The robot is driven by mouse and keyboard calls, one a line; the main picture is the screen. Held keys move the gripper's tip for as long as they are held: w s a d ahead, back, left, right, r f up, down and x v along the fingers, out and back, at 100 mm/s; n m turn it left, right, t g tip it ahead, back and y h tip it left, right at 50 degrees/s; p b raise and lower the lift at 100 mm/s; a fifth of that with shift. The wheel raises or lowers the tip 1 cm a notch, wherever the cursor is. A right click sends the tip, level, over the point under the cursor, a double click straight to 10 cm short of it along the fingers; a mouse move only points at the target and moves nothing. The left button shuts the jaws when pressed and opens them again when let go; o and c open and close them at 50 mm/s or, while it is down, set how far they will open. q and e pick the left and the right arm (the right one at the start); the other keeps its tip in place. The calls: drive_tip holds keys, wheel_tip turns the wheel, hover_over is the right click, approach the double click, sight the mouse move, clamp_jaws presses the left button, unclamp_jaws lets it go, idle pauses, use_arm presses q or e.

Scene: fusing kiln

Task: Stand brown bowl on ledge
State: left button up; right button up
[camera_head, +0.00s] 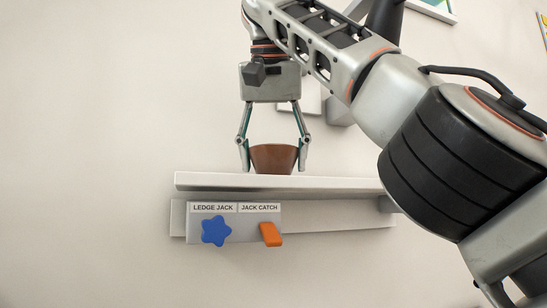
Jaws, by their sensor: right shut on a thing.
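The brown bowl (274,158) is upright at the ledge, its base at or just above the white ledge's top edge; I cannot tell whether it touches. My right gripper (273,165) points down from above, shut on the bowl with one finger on each side. The white ledge (330,184) runs across the middle of the view, and its right end is partly behind my right arm. My left gripper is not in view.
Below the ledge is a grey panel (254,229) labelled "LEDGE JACK" and "JACK CATCH". It carries a blue star knob (216,231) and an orange lever (270,234). The ledge left of the bowl is clear. My right arm fills the right side.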

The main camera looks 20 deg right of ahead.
drive_tip(key=shift+f+b, duration=0.4)
idle(0.9)
drive_tip(key=o, duration=1.2)
drive_tip(key=shift+o, duration=0.2)
drive_tip(key=shift+r, duration=0.1)
